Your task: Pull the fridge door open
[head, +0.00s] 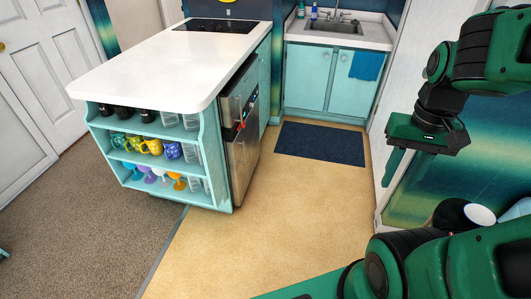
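The fridge (241,140) is a narrow stainless steel unit built into the right side of the kitchen island. Its door faces right and is seen at a steep angle; it looks shut. Small red and dark details show near its upper front. My gripper (394,164) hangs at the right of the picture, beside the wall and well apart from the fridge. It touches nothing that I can see. Only part of its fingers shows, so I cannot tell whether they are open or shut.
The island (150,65) has a white top and open shelves of cups and glasses. A dark blue mat (320,143) lies before the sink cabinet (308,79). The tan floor (270,215) right of the fridge is clear. A wall and bins (480,214) stand at right.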

